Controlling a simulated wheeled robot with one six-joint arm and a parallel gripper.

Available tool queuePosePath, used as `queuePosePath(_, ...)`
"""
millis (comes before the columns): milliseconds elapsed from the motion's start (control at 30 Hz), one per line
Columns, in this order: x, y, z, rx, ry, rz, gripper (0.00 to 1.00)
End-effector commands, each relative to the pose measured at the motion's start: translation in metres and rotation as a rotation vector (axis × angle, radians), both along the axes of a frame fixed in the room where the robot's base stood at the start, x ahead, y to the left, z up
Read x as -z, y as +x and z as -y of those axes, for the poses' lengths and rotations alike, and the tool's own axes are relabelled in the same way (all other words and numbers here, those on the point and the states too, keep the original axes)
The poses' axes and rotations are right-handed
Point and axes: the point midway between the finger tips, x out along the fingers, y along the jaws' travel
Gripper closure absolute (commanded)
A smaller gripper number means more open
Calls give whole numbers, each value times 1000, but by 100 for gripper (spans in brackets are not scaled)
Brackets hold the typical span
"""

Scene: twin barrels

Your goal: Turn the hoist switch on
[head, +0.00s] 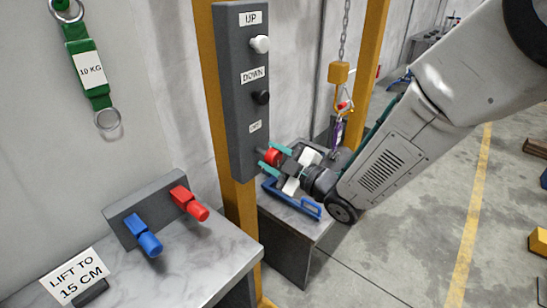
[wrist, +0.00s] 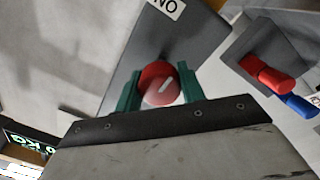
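The hoist switch is a round red knob (head: 272,157) low on a tall grey control panel (head: 233,85). In the wrist view the knob (wrist: 160,84) shows a short white mark on its face, slanting up to the right. My gripper (head: 274,157) has its teal fingers on opposite sides of the knob. In the wrist view the fingers (wrist: 160,88) appear to touch it at both sides. A label (wrist: 167,7) beyond the knob reads ON upside down, partly cut off. The small label (head: 255,126) above the knob is hard to read in the head view.
A white UP button (head: 260,44) and black DOWN button (head: 262,97) sit higher on the panel. Red (head: 189,203) and blue (head: 143,236) handles stand on the left bench. A chain hoist hook (head: 342,105) hangs behind. A blue-handled item (head: 291,199) lies below my gripper.

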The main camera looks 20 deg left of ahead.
Motion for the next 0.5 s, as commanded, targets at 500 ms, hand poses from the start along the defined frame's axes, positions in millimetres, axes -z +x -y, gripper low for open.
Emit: queuePosePath(500, 0, 0, 0, 0, 44, -103, 83)
